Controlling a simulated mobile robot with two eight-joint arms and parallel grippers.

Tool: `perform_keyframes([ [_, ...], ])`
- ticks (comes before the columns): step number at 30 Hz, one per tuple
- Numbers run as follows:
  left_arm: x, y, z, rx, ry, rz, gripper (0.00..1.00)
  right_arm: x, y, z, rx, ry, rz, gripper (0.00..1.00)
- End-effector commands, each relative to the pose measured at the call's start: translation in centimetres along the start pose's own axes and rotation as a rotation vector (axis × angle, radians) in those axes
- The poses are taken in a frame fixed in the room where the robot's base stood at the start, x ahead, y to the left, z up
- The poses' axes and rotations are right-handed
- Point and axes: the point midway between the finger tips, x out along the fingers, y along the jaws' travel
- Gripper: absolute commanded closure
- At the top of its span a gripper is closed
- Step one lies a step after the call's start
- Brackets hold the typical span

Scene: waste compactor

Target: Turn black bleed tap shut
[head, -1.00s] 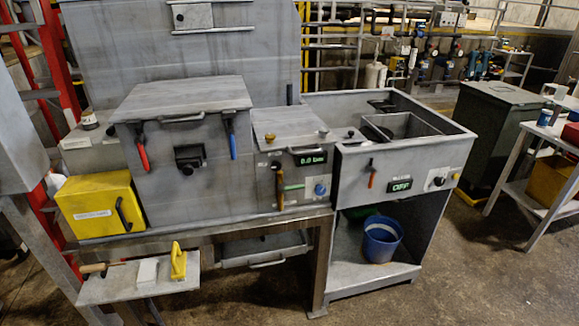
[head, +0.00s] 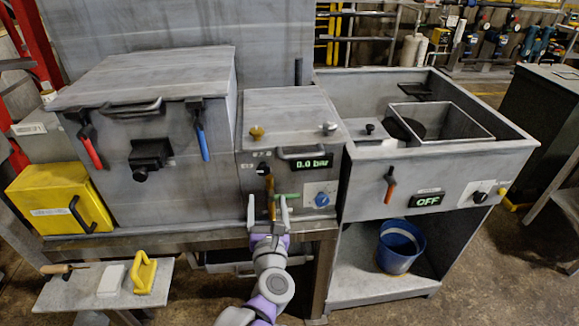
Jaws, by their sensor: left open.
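The middle unit's front panel (head: 300,226) carries a small black knob (head: 263,168) below pale marks. A yellow-orange lever (head: 269,184) hangs just under it, and a green lever (head: 290,196) points right. No label names the bleed tap legibly, so I cannot tell for certain which part it is. My left gripper (head: 267,205) is open, its fingers pointing up at the panel, one on each side of the yellow-orange lever's lower end. Whether it touches the lever I cannot tell. My right gripper is not in view.
A display (head: 313,162) reads 0.0 bar, with a blue dial (head: 321,199) below it. A horizontal handle (head: 302,152) juts out above. The grey chamber (head: 160,145) stands left, the open basin (head: 440,100) right. A blue bucket (head: 400,247) sits below the basin.

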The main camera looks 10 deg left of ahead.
Motion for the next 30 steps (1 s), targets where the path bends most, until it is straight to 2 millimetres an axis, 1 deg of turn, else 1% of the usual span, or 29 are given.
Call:
perform_keyframes([
  [2,0.2,0.1,-0.3,-0.040,0.005,0.019,0.20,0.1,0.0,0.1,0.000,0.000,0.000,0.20],
  [5,0.9,0.3,-0.4,-0.053,0.007,0.027,0.20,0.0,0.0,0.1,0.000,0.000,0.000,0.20],
  [8,2.3,0.4,-0.3,-0.050,0.006,0.027,0.20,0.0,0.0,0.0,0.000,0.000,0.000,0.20],
  [15,7.0,0.5,-0.3,-0.048,0.006,0.026,0.20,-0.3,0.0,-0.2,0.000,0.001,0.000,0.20],
  [18,8.6,0.5,-0.4,-0.048,0.006,0.025,0.20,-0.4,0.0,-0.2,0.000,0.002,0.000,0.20],
  [21,9.8,0.5,-0.3,-0.047,0.006,0.024,0.20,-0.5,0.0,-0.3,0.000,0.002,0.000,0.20],
  [25,10.7,0.5,-0.4,-0.047,0.005,0.024,0.20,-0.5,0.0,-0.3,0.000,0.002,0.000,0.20],
  [30,10.9,0.5,-0.4,-0.047,0.006,0.023,0.20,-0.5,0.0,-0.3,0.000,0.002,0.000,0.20],
])
